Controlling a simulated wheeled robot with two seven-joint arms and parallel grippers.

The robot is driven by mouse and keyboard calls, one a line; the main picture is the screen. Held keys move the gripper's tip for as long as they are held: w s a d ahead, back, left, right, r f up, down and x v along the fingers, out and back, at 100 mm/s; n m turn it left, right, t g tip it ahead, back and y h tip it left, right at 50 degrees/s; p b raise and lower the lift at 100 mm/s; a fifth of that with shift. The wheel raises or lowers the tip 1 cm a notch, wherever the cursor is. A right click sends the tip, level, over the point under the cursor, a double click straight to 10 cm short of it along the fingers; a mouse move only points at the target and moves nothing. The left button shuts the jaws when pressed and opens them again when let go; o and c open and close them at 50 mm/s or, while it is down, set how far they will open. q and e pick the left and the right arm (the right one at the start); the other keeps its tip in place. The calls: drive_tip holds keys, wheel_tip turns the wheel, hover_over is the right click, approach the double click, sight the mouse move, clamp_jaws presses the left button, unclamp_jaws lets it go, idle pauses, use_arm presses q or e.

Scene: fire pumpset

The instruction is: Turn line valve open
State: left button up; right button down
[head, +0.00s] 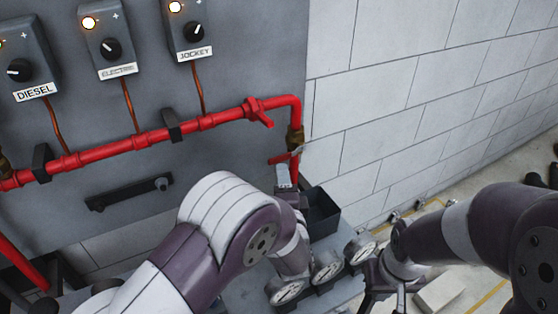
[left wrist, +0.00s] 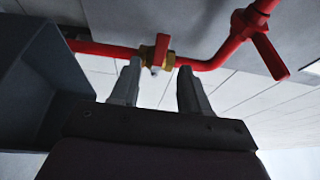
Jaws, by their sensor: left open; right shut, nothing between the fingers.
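A brass valve (head: 295,139) with a red lever (head: 280,158) sits on the vertical drop of the red pipe, near the panel's right edge. In the left wrist view the brass valve (left wrist: 149,57) and its red lever (left wrist: 162,49) appear just beyond and between my fingertips. My left gripper (head: 285,176) is open, just below the lever; its two fingers (left wrist: 158,78) stand apart with nothing between them. I cannot tell whether a finger touches the lever. A second red handle (head: 259,112) is on the horizontal pipe, also at right in the wrist view (left wrist: 264,46). My right gripper (head: 376,292) is shut and empty, low and away from the pipe.
Control boxes labelled DIESEL (head: 30,60), ELECTRIC (head: 108,42) and JOCKEY (head: 187,28) are on the grey panel. A dark box (head: 322,212) stands close beside my left gripper. Round gauges (head: 326,266) lie below it. A block wall (head: 420,90) rises at right.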

sight(279, 160)
use_arm(q)
drive_tip(key=w, duration=0.5)
drive_tip(key=w+a, duration=0.1)
drive_tip(key=w, duration=0.2)
clamp_jaws()
